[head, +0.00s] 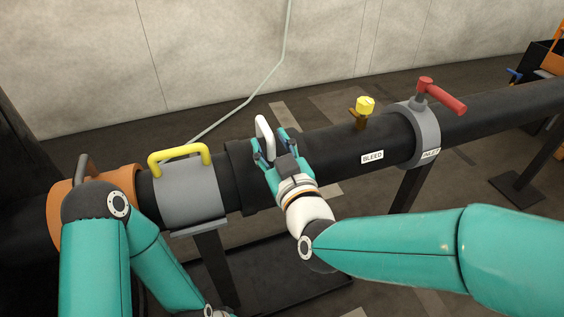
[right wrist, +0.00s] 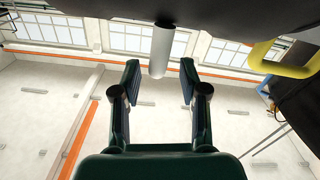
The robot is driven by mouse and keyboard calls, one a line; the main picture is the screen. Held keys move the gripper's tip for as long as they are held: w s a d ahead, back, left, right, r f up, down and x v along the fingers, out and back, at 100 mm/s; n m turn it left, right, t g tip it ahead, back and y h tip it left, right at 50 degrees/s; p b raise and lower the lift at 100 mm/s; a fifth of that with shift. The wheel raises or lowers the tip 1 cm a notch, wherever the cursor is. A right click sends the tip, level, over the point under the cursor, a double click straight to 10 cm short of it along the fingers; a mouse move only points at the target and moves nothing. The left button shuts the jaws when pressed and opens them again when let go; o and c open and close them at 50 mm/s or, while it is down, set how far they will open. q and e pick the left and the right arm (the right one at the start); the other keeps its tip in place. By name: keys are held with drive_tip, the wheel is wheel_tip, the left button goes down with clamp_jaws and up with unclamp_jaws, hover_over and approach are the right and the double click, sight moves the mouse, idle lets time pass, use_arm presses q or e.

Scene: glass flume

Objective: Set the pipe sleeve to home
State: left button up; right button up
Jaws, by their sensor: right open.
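A wide black sleeve (head: 238,165) sits around the dark pipe near the middle of the head view. A white bar handle (head: 264,130) stands up there; my right gripper hides its foot. My right gripper (head: 274,146) is at this handle with its fingers apart. In the right wrist view the handle (right wrist: 161,50) shows as a pale rod beyond the open fingers (right wrist: 160,78), roughly centred between them; I cannot tell whether they touch it. My left arm is at the lower left, its gripper out of sight.
Left of the sleeve are a grey clamp (head: 188,195) with a yellow handle (head: 180,155) and an orange collar (head: 124,180). To the right are a yellow knob (head: 365,105) by the BLEED label (head: 372,157) and a grey collar (head: 425,130) with a red handle (head: 440,96).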

drive_tip(key=v, duration=0.6)
drive_tip(key=shift+s, duration=0.2)
drive_tip(key=shift+d+f, duration=0.1)
drive_tip(key=shift+d, duration=0.05)
